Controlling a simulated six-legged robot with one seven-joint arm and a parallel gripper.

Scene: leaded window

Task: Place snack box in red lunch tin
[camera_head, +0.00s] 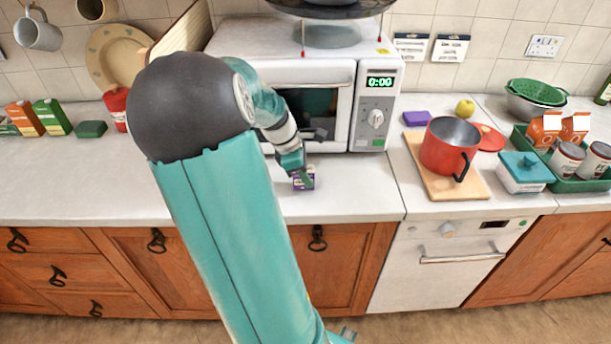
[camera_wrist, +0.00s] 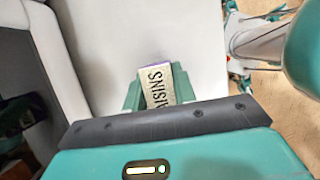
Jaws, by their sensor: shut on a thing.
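The snack box (camera_head: 303,179) is a small purple and pale box in front of the microwave. My gripper (camera_head: 301,171) points down onto it and is shut on it. I cannot tell whether the box touches the counter. An open, empty-looking red round tin with a black side handle, which I take as the red lunch tin (camera_head: 447,150), stands on a wooden board to the right, apart from my gripper.
The white microwave (camera_head: 334,90) stands just behind my gripper. The wooden board (camera_head: 455,186) also bears a red lid (camera_head: 490,138). A purple block (camera_head: 416,118), a yellow fruit (camera_head: 465,108), a teal-lidded tub (camera_head: 525,172) and a green crate (camera_head: 575,185) surround it. The counter front is clear.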

